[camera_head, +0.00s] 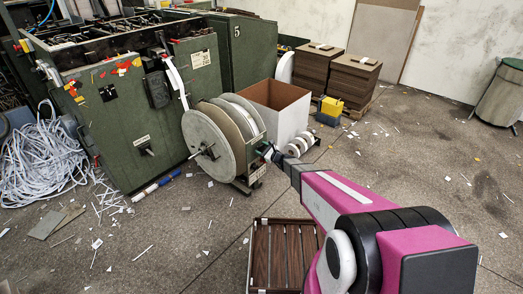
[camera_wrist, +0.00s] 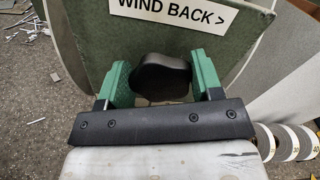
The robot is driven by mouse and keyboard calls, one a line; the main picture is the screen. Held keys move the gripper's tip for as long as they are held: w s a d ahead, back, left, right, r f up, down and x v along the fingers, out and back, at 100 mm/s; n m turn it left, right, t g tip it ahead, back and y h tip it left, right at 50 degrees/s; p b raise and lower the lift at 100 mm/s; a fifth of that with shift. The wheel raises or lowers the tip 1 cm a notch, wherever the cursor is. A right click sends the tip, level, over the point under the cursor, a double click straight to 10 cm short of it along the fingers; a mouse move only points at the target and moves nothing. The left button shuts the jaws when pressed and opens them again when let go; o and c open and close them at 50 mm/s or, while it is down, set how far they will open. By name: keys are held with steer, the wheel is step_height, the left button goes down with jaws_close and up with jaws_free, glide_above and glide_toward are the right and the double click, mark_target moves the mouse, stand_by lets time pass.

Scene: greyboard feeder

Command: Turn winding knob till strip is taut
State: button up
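The black winding knob (camera_wrist: 160,78) is in the wrist view, below a white label reading "WIND BACK >" (camera_wrist: 172,12). My gripper (camera_wrist: 162,82) has one green finger on each side of the knob, and both appear to touch it. In the head view my gripper (camera_head: 266,150) is at the right side of the large reel (camera_head: 205,143), where the knob is hidden. A white strip (camera_head: 176,82) runs from the green machine's side down toward the reel, with a bend near its top. I cannot tell how tight it is.
A green machine (camera_head: 125,140) stands behind the reel. An open white box (camera_head: 290,112) and small white rolls (camera_head: 300,143) are just right of it. A slatted brown crate (camera_head: 262,262) lies on the floor below my arm. Loose strip (camera_head: 45,160) is heaped at left.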

steer(key=o, duration=0.4)
steer(key=v, duration=1)
steer(key=shift+s+d, duration=0.3)
steer(key=s+r+n+g+h, duration=0.2)
steer(key=s+r+n+g, duration=0.25)
steer(key=s+n, duration=0.3)
steer(key=s+r+n+g+h, duration=0.2)
steer(key=s+r+n+g, duration=0.3)
steer(key=s, duration=0.3)
steer(key=s+d+r+n+h, duration=0.2)
steer(key=s+d+n+h, duration=0.1)
steer(key=s+d, duration=0.1)
steer(key=s+d+r+n+g+h, duration=0.1)
steer(key=s+d+r+n+h, duration=0.1)
steer(key=d, duration=0.4)
steer(key=s+d+r+n+h, duration=0.3)
steer(key=s+d+h, duration=0.2)
steer(key=shift+s+n+g, duration=0.25)
steer(key=shift+s+n, duration=0.05)
steer(key=shift+n, duration=0.05)
